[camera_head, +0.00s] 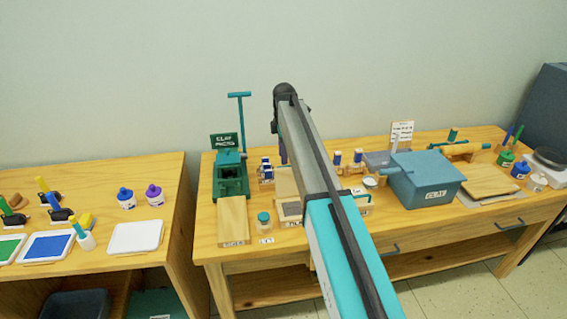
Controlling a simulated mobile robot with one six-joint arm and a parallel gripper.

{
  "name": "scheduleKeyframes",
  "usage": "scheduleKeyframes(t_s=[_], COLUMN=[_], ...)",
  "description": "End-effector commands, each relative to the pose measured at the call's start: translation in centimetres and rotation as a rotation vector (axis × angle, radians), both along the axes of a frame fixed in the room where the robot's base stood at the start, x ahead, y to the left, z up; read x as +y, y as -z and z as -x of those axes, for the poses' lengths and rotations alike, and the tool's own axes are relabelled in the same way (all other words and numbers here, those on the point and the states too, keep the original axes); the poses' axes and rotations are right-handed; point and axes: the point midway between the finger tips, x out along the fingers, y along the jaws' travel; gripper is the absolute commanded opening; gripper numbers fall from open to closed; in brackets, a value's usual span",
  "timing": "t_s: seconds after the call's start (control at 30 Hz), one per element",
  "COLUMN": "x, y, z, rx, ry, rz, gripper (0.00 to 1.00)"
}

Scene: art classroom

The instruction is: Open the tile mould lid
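The tile mould (289,211) is a low, pale box on the right-hand wooden table, with a grey patch on top and a partly covered label on its front. My arm crosses in front and hides its right side. A tan panel (286,183) shows just behind it; I cannot tell whether this is the mould's lid or a separate board. My arm rises from the bottom of the picture to a dark joint above the table.
A green clay press (231,175) and a wooden slab (233,220) stand left of the mould. A small teal-lidded jar (264,222) is close by. A blue clay box (428,180) stands to the right. A gap separates the left table (105,265).

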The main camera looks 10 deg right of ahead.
Motion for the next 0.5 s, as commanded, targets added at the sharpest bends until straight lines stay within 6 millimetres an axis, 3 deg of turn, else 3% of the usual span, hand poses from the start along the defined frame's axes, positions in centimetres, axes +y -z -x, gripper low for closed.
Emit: scheduleKeyframes(t_s=[0.5], x=[-0.2], y=[-7.0], z=[0.8], rx=[0.011], ry=[0.002], rz=[0.002], gripper=[0.28])
